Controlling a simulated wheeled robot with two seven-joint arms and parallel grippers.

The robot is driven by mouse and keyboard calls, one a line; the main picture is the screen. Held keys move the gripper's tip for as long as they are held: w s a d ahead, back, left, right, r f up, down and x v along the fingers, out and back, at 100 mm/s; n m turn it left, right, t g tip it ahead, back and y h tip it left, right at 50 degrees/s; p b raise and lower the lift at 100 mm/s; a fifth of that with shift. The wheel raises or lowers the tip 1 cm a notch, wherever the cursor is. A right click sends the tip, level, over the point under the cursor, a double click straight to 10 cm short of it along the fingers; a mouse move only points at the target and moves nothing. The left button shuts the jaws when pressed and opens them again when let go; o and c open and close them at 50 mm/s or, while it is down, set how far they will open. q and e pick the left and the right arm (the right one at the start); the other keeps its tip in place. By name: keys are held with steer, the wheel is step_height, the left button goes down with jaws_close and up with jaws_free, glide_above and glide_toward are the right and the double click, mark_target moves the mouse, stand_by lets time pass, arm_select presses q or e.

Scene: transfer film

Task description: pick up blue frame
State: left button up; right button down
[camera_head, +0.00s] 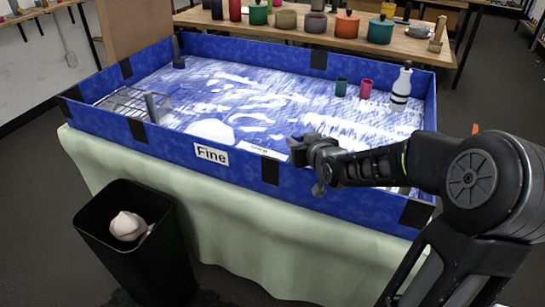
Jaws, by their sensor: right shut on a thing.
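The blue frame (85,115) is a large blue-walled rectangle with black patches, standing on a table with a pale green cloth. A white label reading "Fine" (211,154) is on its near wall. My right gripper (299,150) reaches in from the right and is shut at the top edge of the near wall, right of the label. The wall is the only thing seen at its jaws, but the exact contact is hidden by the fingers. My left gripper is not in view.
Inside the frame are a wire rack (122,101), a green cup (341,87), a pink cup (366,89) and a white bottle (401,88). A black bin (165,250) stands at front left. A wooden table (285,35) with pots is behind.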

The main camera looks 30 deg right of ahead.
step_height(320, 180, up, 10)
steer(key=p, duration=0.1)
steer(key=shift+p, duration=0.4)
stand_by(0.5)
